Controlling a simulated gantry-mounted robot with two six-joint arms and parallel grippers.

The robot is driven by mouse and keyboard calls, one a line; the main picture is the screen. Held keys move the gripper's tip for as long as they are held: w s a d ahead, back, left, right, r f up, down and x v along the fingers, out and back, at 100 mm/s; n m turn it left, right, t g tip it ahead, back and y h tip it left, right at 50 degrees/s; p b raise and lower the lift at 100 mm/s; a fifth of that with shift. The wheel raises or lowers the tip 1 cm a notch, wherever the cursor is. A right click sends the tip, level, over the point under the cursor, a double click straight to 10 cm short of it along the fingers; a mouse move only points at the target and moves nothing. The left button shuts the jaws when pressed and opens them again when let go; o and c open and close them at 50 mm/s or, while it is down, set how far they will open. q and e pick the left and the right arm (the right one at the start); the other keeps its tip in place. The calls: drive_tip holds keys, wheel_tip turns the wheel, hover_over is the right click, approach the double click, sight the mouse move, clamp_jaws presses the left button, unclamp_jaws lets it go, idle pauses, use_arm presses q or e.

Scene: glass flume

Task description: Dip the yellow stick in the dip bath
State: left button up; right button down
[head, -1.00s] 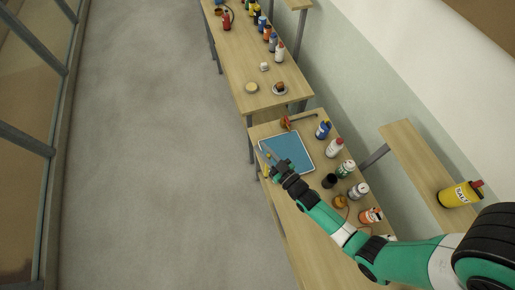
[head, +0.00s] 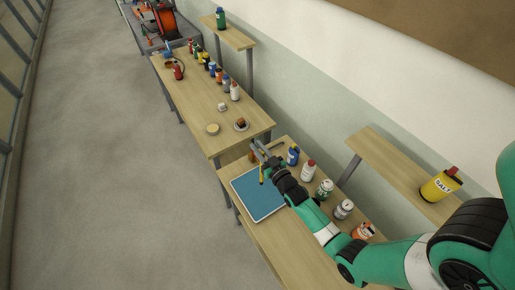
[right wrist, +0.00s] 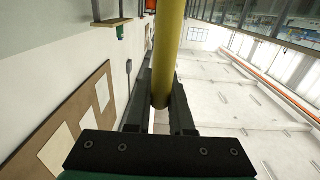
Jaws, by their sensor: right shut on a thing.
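My right gripper (head: 262,154) is shut on the yellow stick (head: 261,173), at the back edge of the near table. In the right wrist view the stick (right wrist: 169,48) runs between the two dark fingers (right wrist: 160,100). A flat blue rectangle with a pale rim (head: 262,218), which looks like the dip bath, lies on the same table. In the head view the stick hangs roughly upright and its lower end overlaps the blue surface near the back. I cannot tell whether it touches. My left gripper is out of view.
Several bottles and cans, among them a blue bottle (head: 293,155) and a white one (head: 308,170), line the table's wall side, close to my right arm. A second table (head: 200,110) behind holds more bottles. A wall shelf (head: 395,170) carries a yellow salt container (head: 440,185).

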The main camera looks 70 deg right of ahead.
wheel_tip(320, 180, down, 6)
drive_tip(key=b, duration=0.5)
drive_tip(key=shift+f, duration=0.2)
idle(0.4)
wheel_tip(320, 180, up, 7)
drive_tip(key=p, duration=0.6)
